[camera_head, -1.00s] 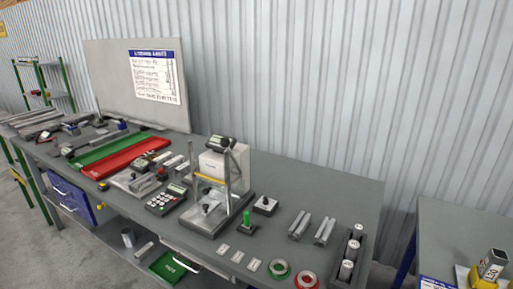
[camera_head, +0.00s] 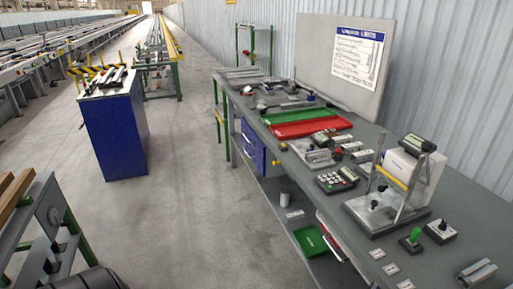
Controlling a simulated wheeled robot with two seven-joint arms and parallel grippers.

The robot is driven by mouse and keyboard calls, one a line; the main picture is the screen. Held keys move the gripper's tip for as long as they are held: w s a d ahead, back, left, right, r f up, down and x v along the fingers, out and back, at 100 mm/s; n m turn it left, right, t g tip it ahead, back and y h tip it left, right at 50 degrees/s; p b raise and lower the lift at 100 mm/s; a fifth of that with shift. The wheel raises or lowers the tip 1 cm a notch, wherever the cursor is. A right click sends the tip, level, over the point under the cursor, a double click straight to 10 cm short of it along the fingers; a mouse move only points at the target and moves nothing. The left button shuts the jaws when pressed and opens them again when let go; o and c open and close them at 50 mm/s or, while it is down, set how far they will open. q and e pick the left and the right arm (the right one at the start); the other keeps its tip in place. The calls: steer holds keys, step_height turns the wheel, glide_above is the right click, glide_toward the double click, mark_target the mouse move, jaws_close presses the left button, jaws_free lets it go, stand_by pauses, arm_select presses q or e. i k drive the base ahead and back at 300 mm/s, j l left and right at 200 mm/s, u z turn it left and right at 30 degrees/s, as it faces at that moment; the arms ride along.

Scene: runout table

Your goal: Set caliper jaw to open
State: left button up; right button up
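A long dark tool that looks like a caliper (camera_head: 294,106) lies at the far part of the grey bench (camera_head: 468,212), behind the green tray (camera_head: 293,116). It is small here, and I cannot tell whether its jaw is open or shut. Neither of my grippers is in view.
A red tray (camera_head: 312,127), a keypad device (camera_head: 335,181) and a measuring stand (camera_head: 388,205) stand on the bench. A blue cabinet (camera_head: 114,135) with tools on top stands to the left. The concrete floor (camera_head: 190,205) between cabinet and bench is clear.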

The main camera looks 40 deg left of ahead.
mark_target(312, 146)
steer(key=u, duration=0.9)
steer(key=i+j+z, duration=0.15)
steer(key=z, duration=0.25)
steer(key=i+j+z, duration=0.15)
steer(key=z, duration=0.3)
steer(key=i+j+z, duration=0.1)
steer(key=z, duration=0.3)
steer(key=k+j, duration=0.05)
steer(key=j, duration=0.05)
